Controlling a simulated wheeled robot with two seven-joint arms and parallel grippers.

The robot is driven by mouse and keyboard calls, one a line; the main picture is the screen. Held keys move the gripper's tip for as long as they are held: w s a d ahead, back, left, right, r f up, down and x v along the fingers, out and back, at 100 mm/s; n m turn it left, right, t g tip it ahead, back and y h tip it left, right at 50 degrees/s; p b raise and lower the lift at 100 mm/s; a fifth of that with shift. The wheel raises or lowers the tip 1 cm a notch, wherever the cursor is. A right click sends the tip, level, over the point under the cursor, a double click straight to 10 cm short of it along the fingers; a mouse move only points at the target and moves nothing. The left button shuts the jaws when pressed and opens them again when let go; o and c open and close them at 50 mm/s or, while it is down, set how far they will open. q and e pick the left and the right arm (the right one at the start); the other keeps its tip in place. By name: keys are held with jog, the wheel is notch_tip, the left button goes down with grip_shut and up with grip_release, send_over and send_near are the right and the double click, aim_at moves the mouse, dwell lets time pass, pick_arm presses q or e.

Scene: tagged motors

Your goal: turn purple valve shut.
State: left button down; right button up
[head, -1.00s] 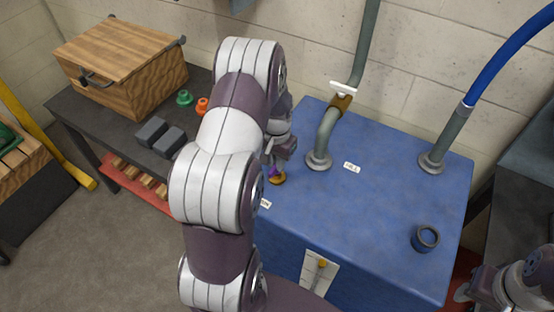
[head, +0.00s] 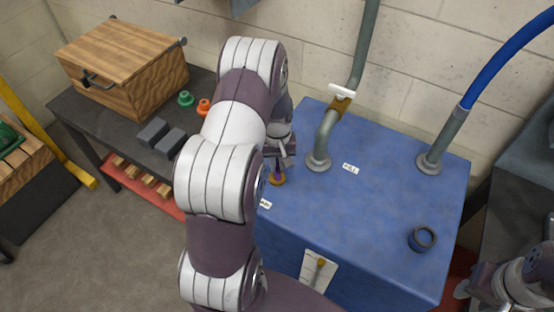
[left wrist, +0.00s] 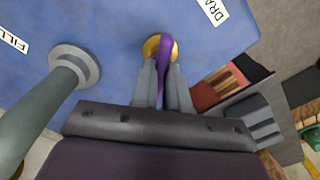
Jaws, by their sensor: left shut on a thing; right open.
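The purple valve has a flat purple handle (left wrist: 166,50) on a round brass base (left wrist: 151,46), on the blue tank's top (head: 370,205). In the head view the brass base (head: 277,181) shows at the tank's left edge, partly hidden by my arm. My left gripper (left wrist: 162,75) comes from above, with one finger on each side of the handle, shut on it. In the left wrist view the handle lies roughly in line with the fingers. A white label reading "DRA…" (left wrist: 212,11) lies beside the valve. My right gripper (head: 463,290) is open and empty at the lower right.
A grey pipe (head: 320,158) with a white-handled brass valve (head: 340,98) rises close to my left gripper. A blue hose (head: 497,65) and a dark ring (head: 422,239) are further right. A bench (head: 105,130) with a wooden box (head: 125,70) is at left.

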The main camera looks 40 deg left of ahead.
pick_arm(q)
jog(key=n, duration=0.2)
jog(key=n+p, duration=0.1)
jog(key=n, duration=0.2)
jog(key=shift+w+a+r+n, duration=0.1)
jog(key=shift+w+r+n, duration=0.05)
jog(key=shift+n, duration=0.15)
jog(key=n+p, duration=0.1)
jog(key=n, duration=0.4)
jog(key=shift+n, duration=0.3)
jog(key=c, duration=1.1)
grip_release()
notch_tip(320, 180, up, 12)
jog(key=shift+r+b, duration=0.25)
jog(key=shift+b, duration=0.35)
